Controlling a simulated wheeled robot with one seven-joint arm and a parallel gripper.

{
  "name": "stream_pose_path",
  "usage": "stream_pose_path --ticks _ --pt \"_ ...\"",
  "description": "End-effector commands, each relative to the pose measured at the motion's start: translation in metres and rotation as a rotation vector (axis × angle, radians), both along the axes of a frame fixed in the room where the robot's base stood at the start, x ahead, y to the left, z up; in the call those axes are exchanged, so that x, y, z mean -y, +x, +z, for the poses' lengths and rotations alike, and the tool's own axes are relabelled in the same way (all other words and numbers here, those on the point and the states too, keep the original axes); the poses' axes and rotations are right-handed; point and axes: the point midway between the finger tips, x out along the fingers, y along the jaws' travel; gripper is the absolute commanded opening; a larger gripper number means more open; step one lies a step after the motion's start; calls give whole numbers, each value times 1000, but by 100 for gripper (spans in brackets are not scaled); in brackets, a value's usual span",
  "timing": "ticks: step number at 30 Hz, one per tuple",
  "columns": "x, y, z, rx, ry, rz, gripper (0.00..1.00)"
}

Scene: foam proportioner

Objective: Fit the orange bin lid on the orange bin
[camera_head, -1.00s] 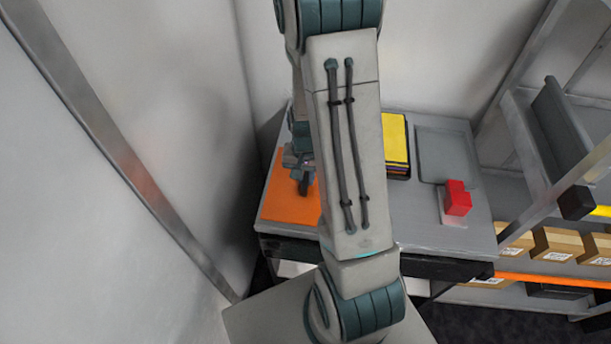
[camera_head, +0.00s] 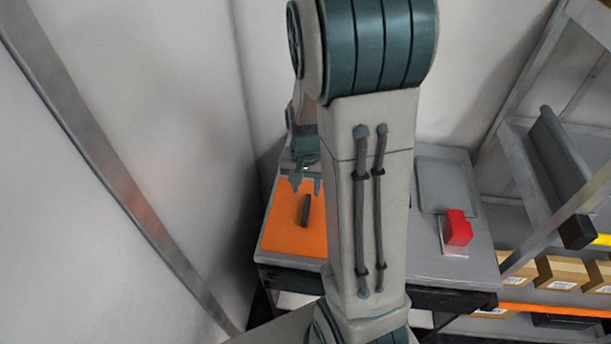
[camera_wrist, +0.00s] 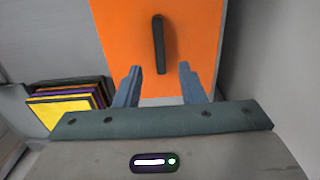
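The orange bin lid (camera_head: 290,232) is a flat orange panel with a dark bar handle (camera_head: 306,210), at the left of the grey table. In the wrist view the orange lid (camera_wrist: 190,60) fills the upper middle, with the handle (camera_wrist: 159,45) upright in the picture. My gripper (camera_head: 307,186) is open and empty, apart from the handle, near the lid's far edge. In the wrist view its two fingers (camera_wrist: 158,84) stand spread, with the handle beyond them and between their lines. No orange bin can be told apart from the lid; whether one is under it is hidden.
A stack of yellow and dark flat pieces (camera_wrist: 62,104) lies beside the lid in the wrist view. A red block (camera_head: 457,229) and a grey tray (camera_head: 443,180) are on the table's right. A wall stands close at left; shelves with cardboard boxes (camera_head: 563,272) stand at right.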

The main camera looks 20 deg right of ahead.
Motion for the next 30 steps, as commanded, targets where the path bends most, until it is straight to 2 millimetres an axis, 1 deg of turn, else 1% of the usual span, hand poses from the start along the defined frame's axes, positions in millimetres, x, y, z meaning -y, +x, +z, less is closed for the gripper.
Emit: stream_pose_path --ticks 1,3,9,11,14,17,18,21,24,27,30 --pt "0 1 8 4 -1 0 36" --pt "0 1 18 4 0 -1 36" --pt "-1 0 34 4 0 4 36" --pt "-3 -2 40 11 2 17 36" --pt "-12 -9 57 39 5 68 36" --pt "-26 -23 80 85 5 150 36" --pt "-32 -29 91 106 3 189 36" --pt "-45 -48 113 154 -6 288 36" --pt "-57 -68 131 198 -23 384 36" --pt "-66 -87 144 237 -46 467 36" --pt "-72 -102 153 264 -67 532 36"
